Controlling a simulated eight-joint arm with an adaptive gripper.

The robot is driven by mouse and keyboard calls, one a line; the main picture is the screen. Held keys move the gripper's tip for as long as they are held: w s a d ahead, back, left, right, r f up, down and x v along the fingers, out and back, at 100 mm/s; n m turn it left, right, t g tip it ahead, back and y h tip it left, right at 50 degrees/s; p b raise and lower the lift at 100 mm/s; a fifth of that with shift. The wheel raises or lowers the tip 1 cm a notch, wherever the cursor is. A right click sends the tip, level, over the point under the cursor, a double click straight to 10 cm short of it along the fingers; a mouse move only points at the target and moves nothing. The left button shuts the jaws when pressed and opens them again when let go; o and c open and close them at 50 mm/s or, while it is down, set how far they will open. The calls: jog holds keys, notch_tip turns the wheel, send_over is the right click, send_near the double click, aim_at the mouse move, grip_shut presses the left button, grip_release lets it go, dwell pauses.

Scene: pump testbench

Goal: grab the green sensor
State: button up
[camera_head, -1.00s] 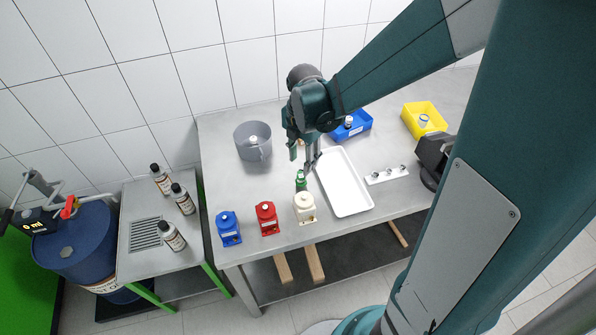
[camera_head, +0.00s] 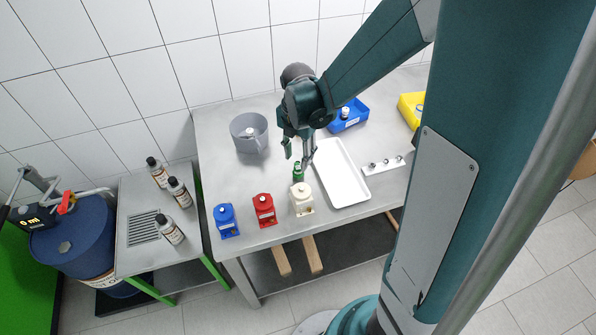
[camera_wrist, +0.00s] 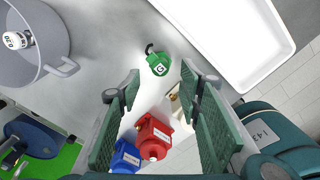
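The green sensor (camera_head: 298,171) stands on the grey table, between the white tray and the pumps. In the wrist view the green sensor (camera_wrist: 159,63) shows a white letter mark and a dark stub, beyond the fingertips and apart from them. My gripper (camera_head: 302,152) hangs close above the sensor in the head view, near the tray's left edge. In the wrist view my gripper (camera_wrist: 160,88) has its two green-padded fingers wide apart with nothing between the pads. The exact height above the sensor is hard to tell.
The white tray (camera_head: 347,194) lies right of the sensor. White (camera_head: 302,199), red (camera_head: 264,210) and blue (camera_head: 226,220) pumps stand along the front edge. A grey pot (camera_head: 241,145) stands at the back left. A blue bin (camera_head: 357,117) and a white sensor rack (camera_head: 376,168) are on the right.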

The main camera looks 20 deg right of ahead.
aim_at(298, 167)
jog(key=shift+f, duration=0.7)
jog(key=shift+d+f, duration=0.1)
jog(key=shift+f, duration=2.45)
jog(key=c, duration=1)
